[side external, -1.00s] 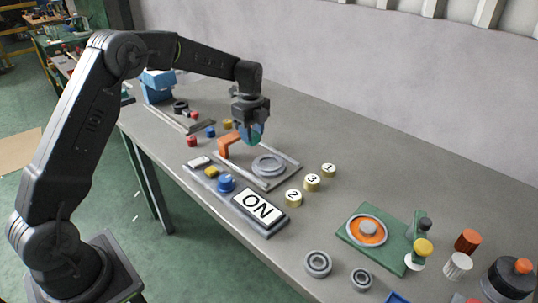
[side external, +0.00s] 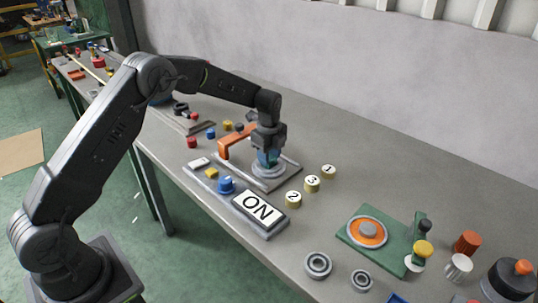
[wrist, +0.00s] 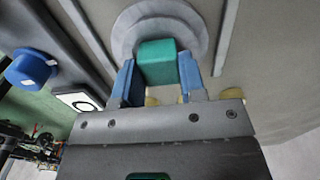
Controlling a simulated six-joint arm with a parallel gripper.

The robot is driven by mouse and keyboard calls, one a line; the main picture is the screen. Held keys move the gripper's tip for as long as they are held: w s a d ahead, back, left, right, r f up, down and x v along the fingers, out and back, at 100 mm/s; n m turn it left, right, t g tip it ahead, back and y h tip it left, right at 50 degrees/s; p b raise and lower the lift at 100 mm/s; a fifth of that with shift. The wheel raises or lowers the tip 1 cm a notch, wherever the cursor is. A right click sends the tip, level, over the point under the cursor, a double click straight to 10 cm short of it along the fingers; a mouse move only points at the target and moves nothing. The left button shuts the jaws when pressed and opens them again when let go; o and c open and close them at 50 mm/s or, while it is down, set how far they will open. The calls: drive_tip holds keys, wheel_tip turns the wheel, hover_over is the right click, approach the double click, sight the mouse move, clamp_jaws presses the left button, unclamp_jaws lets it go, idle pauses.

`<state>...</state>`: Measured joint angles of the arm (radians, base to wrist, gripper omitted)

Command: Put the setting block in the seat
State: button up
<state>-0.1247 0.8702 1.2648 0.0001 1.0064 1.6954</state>
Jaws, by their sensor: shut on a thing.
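The setting block is a teal-green block (wrist: 157,62) held between the blue fingers of my gripper (wrist: 158,80). The seat is a round grey stepped ring (wrist: 190,22) on a grey plate. In the side view my gripper (side external: 268,158) is low, directly over the seat (side external: 268,172), and its fingers mostly hide the block. In the wrist view the block overlaps the lower part of the ring and hides part of its middle. I cannot tell whether the block touches the seat.
An orange bracket (side external: 237,141) stands close left of the gripper. A panel with an ON plate (side external: 259,209) and a blue knob (side external: 226,184) lies in front. Numbered yellow discs (side external: 312,183) stand to the right. A green fixture (side external: 389,256) lies farther right.

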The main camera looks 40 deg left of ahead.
drive_tip(key=shift+f, duration=0.1)
drive_tip(key=o, duration=1)
wheel_tip(320, 180, up, 12)
drive_tip(key=shift+r, duration=0.2)
drive_tip(key=s+d+r+n+t, duration=0.1)
drive_tip(key=s+d+r+n, duration=0.1)
drive_tip(key=s+r+n, duration=0.35)
drive_tip(key=s+d+r+n+t, duration=0.25)
drive_tip(key=s+r, duration=0.45)
drive_tip(key=s, duration=0.4)
drive_tip(key=s+f+n, duration=0.1)
drive_tip(key=s+n, duration=0.2)
drive_tip(key=s, duration=0.3)
drive_tip(key=s+d+f+n+t, duration=0.1)
drive_tip(key=s+n, duration=0.2)
drive_tip(key=s, duration=0.3)
drive_tip(key=s+d+f+n+t, duration=0.1)
drive_tip(key=s+f+n, duration=0.1)
drive_tip(key=s+n, duration=0.2)
drive_tip(key=shift+s+d, duration=0.2)
drive_tip(key=shift+s, duration=0.9)
